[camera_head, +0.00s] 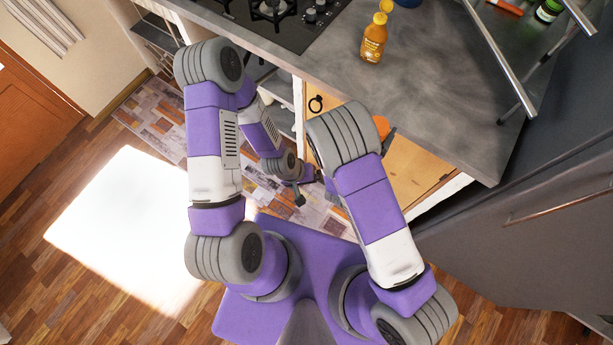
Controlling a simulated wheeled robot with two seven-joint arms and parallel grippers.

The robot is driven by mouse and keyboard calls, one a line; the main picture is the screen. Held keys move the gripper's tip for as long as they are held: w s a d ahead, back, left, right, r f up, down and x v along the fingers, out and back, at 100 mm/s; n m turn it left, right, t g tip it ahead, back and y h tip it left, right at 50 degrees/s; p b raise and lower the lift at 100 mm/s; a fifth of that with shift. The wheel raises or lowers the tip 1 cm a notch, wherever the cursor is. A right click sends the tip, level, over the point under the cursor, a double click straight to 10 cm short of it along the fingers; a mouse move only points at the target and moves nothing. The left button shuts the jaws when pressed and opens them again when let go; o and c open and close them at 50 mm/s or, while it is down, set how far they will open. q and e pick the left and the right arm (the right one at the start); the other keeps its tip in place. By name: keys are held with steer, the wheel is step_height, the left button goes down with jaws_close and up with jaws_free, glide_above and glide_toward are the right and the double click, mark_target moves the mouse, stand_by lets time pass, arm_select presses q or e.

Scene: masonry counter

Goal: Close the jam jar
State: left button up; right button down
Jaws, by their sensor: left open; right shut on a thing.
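No jam jar can be made out for sure. An orange thing (381,125) shows just past the elbow of my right arm, in front of the wooden cabinet. It is mostly hidden by the arm, and I cannot tell whether it is a jar or a lid. My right gripper (389,134) is largely hidden behind that arm, with only a grey part showing beside the orange thing, and it is shut on it. My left gripper (309,189) is open and empty, low in front of the cabinet and left of my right arm.
A yellow-brown bottle (373,43) stands on the grey counter (440,85). A black gas hob (262,25) is at its left. A green-labelled jar (548,11) lies near metal rails (500,55) at the right. The middle of the counter is clear. Its front edge lies beyond my arms.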

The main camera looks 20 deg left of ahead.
arm_select(q)
steer(key=shift+m+g, duration=0.7)
steer(key=shift+m, duration=0.1)
steer(key=s, duration=0.3)
steer(key=s+d, duration=0.1)
steer(key=s, duration=0.1)
steer(key=shift+s+d+f, duration=0.1)
steer(key=shift+s+f, duration=0.05)
steer(key=shift+f, duration=0.25)
arm_select(e)
steer(key=shift+r, duration=0.1)
steer(key=s+d+r+m+g+h, duration=0.1)
steer(key=d+h, duration=0.4)
steer(key=d, duration=0.8)
steer(key=s+r+m, duration=0.1)
steer(key=m, duration=0.1)
steer(key=shift+d+m+g, duration=0.3)
steer(key=shift+g, duration=0.1)
arm_select(q)
steer(key=shift+c, duration=0.2)
